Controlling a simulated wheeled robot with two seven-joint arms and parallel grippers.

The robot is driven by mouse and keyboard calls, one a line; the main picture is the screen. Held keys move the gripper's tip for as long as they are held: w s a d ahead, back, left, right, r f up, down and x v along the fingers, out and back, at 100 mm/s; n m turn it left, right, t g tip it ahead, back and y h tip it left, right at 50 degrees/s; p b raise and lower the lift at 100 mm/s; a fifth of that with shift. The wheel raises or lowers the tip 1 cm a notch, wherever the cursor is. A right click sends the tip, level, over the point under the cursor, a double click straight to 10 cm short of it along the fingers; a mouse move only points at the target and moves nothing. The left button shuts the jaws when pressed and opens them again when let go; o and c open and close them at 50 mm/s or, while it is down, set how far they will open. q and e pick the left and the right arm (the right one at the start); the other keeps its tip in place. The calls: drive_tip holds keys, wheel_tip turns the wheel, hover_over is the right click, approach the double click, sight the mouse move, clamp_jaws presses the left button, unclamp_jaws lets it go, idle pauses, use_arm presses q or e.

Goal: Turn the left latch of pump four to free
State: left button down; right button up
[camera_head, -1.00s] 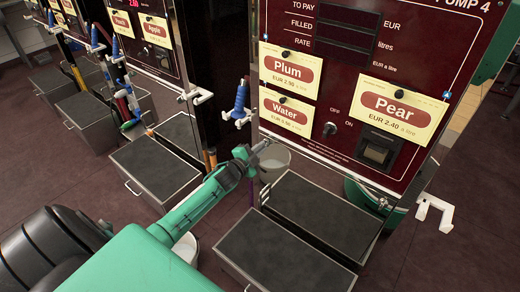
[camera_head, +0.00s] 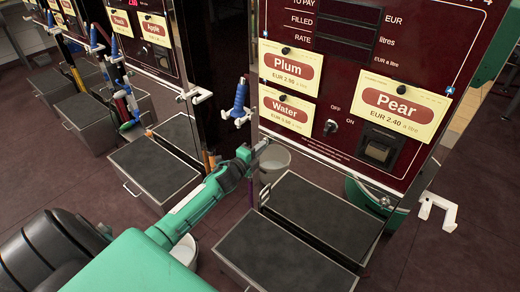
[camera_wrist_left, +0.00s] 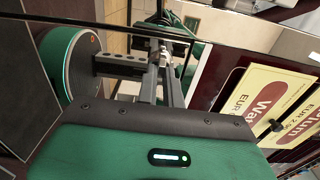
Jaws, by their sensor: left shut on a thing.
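Pump four's dark red front panel (camera_head: 345,95) stands at the right of the head view. My left gripper (camera_head: 262,147) reaches to the panel's lower left corner. It is shut on a small metal piece there, apparently the left latch (camera_wrist_left: 163,52), which shows between the fingers in the left wrist view. The gripper covers most of it in the head view, so its turn angle cannot be told. A similar silver latch (camera_head: 387,203) sits at the panel's lower right corner. My right gripper is in neither view.
A pale bucket (camera_head: 275,160) hangs or stands just behind my left gripper. Dark-topped boxes (camera_head: 280,240) stand below the panel. A blue nozzle (camera_head: 239,100) is left of the panel, and a white hook (camera_head: 437,210) juts out at its right. Plum (camera_head: 290,68) and Water (camera_head: 287,110) cards are near the gripper.

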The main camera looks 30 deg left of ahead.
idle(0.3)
use_arm(q)
drive_tip(key=c, duration=1.5)
unclamp_jaws()
drive_tip(key=shift+c, duration=0.2)
drive_tip(key=s+a, duration=0.1)
drive_tip(key=s, duration=1.2)
drive_tip(key=shift+s, duration=0.4)
drive_tip(key=shift+f, duration=0.15)
